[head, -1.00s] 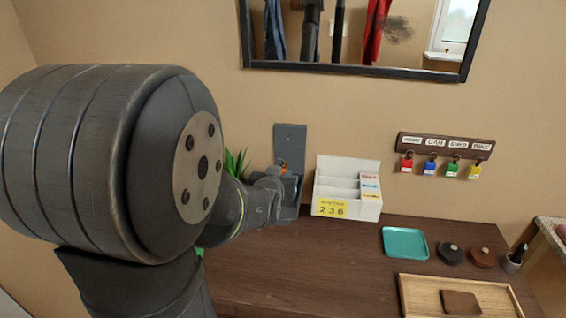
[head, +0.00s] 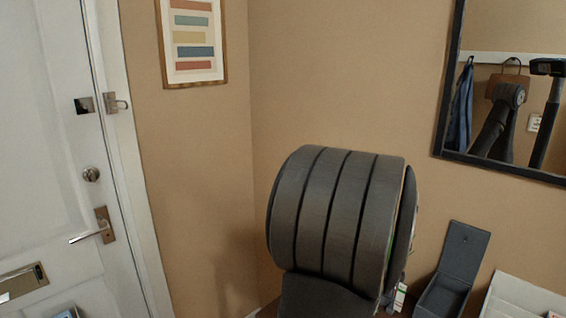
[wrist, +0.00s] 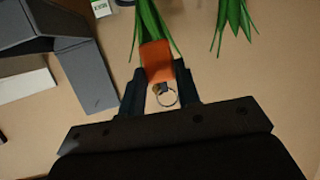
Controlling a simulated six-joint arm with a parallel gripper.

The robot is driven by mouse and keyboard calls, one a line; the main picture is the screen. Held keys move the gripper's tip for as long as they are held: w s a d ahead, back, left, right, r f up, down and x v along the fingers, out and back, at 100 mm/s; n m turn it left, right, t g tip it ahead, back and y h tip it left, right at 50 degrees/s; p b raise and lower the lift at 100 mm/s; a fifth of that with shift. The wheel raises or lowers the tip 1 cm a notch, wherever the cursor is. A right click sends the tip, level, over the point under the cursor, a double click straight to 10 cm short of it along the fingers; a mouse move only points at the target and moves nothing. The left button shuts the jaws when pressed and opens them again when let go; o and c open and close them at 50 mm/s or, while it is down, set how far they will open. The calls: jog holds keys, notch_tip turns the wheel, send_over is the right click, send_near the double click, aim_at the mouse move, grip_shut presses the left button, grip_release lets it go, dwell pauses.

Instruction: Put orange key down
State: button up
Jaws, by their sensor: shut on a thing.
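The orange key, with a bright orange tag (wrist: 157,60) and a metal ring (wrist: 166,96), shows in the wrist view. My gripper (wrist: 158,76) is shut on the orange tag, with one dark finger at each side of it. The ring hangs clear between the fingers, on the palm side. Green plant leaves lie just beyond the tag in the picture; I cannot tell whether they touch it. The key and my gripper do not show in the head view, where my own arm blocks the area.
An open grey box (head: 463,252) with a raised lid stands right of my arm; the wrist view also shows it (wrist: 90,75). Beside it is a white organiser (head: 520,297). Plant leaves (wrist: 234,20) are close. A mirror (head: 510,85) hangs above; a white door (head: 45,160) is left.

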jog(key=w+a+f+n+y, duration=0.1)
jog(key=w+a+f, duration=0.1)
jog(key=a, duration=0.4)
jog(key=w+a+f+n+t+y, duration=0.1)
jog(key=w+a+f, duration=0.1)
jog(key=w+a, duration=0.2)
jog(key=w+a+f+n+y, duration=0.1)
jog(key=w+a+f, duration=0.1)
jog(key=a, duration=0.6)
jog(key=shift+w+f, duration=0.15)
jog(key=shift+w, duration=0.25)
jog(key=shift+a, duration=0.15)
